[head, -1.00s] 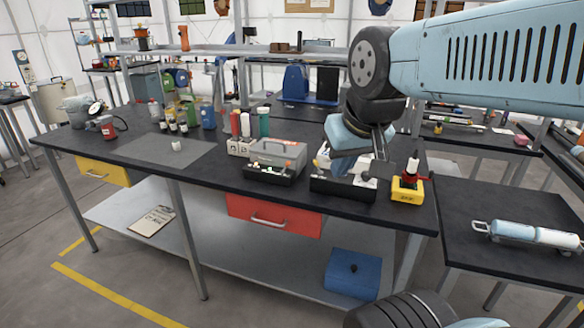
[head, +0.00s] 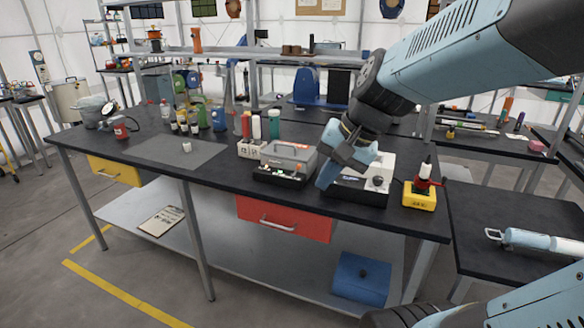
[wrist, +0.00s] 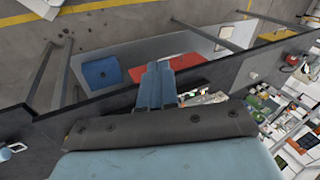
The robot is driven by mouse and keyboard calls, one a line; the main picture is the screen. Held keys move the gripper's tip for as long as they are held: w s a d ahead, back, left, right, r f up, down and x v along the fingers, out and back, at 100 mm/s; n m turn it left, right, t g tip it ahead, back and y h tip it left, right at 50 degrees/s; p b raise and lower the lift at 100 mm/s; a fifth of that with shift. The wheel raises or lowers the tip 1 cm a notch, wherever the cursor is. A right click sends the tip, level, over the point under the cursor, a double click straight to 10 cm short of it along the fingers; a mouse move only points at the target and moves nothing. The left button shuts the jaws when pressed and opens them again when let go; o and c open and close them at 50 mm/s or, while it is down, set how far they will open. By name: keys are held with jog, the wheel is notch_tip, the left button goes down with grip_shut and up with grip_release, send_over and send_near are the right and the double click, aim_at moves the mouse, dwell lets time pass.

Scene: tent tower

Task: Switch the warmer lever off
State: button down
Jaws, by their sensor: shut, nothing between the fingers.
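A grey box with a top handle (head: 287,154) stands near the bench's front edge. Its dark front has small lights and controls. A white-topped, dark-based unit with a round knob (head: 377,182) stands to its right. I cannot tell for certain which of these is the warmer, nor make out its lever. My gripper (head: 326,182) is shut and empty, its blue fingers pointing down between the two units and partly covering the white one. I cannot tell whether they touch anything. In the wrist view the shut fingertips (wrist: 157,68) show against the bench edge.
A yellow box with a red and white top (head: 420,196) stands right of the white unit. Red, white and green bottles (head: 257,127) stand behind the grey box. A red drawer (head: 285,217) hangs below the bench edge. The grey mat (head: 160,150) is mostly clear.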

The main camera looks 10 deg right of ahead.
jog(key=w+d+f+m+t+y, duration=0.1)
jog(key=w+f+m+y, duration=0.2)
jog(key=w+m, duration=0.4)
jog(key=w+f+m+t+y, duration=0.1)
jog(key=w+f+m+y, duration=0.2)
jog(key=w+m, duration=0.45)
jog(key=w+d+f+m+t+h, duration=0.2)
jog(key=w+d+f+m+t, duration=0.3)
jog(key=w+d+f+m, duration=0.3)
jog(key=w+d+m, duration=0.2)
jog(key=d+m, duration=0.1)
jog(key=shift+m+t, duration=0.35)
jog(key=shift+t, duration=0.05)
jog(key=x, duration=1)
jog(key=shift+w+d+r+h, duration=0.1)
jog(key=shift+r+h, duration=0.05)
jog(key=shift+h, duration=0.15)
